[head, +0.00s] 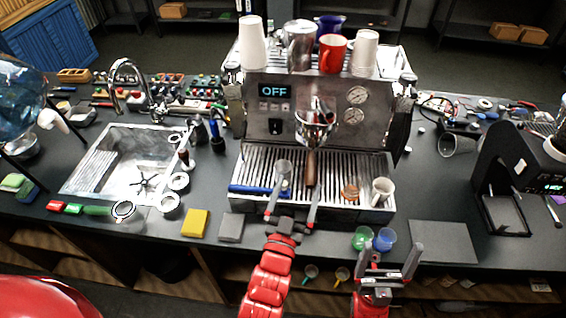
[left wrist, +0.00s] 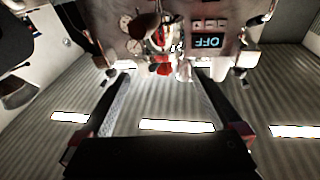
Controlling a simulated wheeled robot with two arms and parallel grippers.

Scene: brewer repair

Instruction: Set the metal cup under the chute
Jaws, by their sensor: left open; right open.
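A grey metal-looking cup (head: 455,144) lies tilted on the counter at the right, left of the black machine. A taller metal cup (head: 299,46) stands upright on top of the espresso machine. The black machine (head: 492,155) at the right edge has a small lit display and an open bay above a flat base (head: 503,213); its chute is not clearly visible. My left gripper (head: 292,205) is open and empty at the front of the espresso machine's drip tray. Its fingers also show in the left wrist view (left wrist: 160,105). My right gripper (head: 388,258) is open and empty before the counter's front edge.
The espresso machine (head: 260,130) reads OFF and carries a portafilter (head: 311,165). A small cup (head: 382,191) stands on its tray. A sink is left.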

